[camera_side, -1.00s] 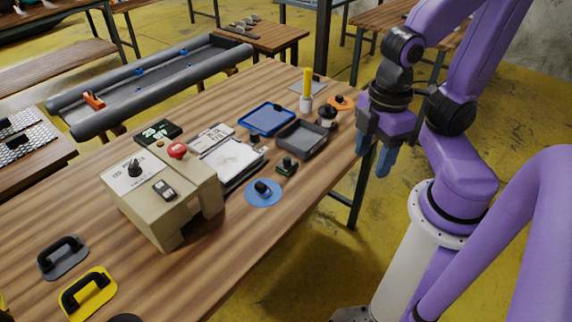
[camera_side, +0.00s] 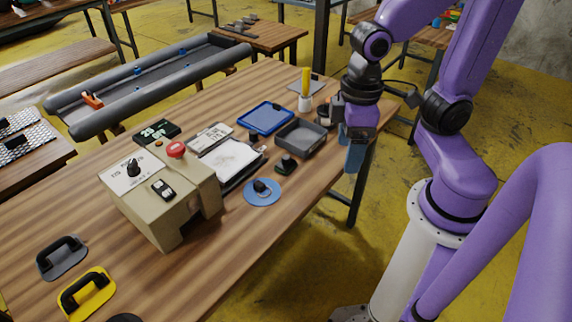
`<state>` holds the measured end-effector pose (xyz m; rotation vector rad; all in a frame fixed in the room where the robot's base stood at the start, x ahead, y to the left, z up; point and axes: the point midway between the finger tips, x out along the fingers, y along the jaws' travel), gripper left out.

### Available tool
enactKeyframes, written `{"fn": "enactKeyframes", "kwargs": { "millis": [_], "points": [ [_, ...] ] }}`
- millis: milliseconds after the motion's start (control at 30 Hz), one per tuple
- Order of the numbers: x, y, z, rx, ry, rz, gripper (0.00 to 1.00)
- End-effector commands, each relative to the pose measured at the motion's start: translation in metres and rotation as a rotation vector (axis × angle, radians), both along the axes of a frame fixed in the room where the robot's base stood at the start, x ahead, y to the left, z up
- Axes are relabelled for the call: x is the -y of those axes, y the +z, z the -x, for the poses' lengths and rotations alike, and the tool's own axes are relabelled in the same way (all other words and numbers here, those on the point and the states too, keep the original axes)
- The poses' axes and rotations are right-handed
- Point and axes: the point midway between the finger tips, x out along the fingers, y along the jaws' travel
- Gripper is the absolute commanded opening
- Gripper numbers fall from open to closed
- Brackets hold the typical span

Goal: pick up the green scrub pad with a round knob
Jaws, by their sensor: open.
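The green scrub pad with a round knob (camera_side: 286,164) sits on the wooden table, between the grey tray and the blue round pad. It is small and dark green, with a dark knob on top. My gripper (camera_side: 352,160) is open and empty, pointing down near the table's right edge. It is to the right of the green pad and apart from it. Its two blue fingers overlap each other from this angle, so the gap between them is hard to see.
A blue round pad with a knob (camera_side: 262,192) lies close in front. A grey tray (camera_side: 301,140) and blue tray (camera_side: 265,119) stand behind. A beige control box (camera_side: 165,205) with a red button (camera_side: 177,149) stands left. The table's front right is clear.

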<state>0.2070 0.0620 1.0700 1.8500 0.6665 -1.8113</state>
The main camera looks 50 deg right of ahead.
Motion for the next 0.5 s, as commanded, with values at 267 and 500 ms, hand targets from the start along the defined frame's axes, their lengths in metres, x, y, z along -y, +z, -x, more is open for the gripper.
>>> {"fn": "enactKeyframes", "kwargs": {
  "millis": [267,500],
  "points": [
    [0.003,-0.01,-0.08,-0.014,-0.701,0.003,0.73],
    [0.025,-0.023,-0.145,-0.023,-1.298,0.002,0.73]
  ]
}}
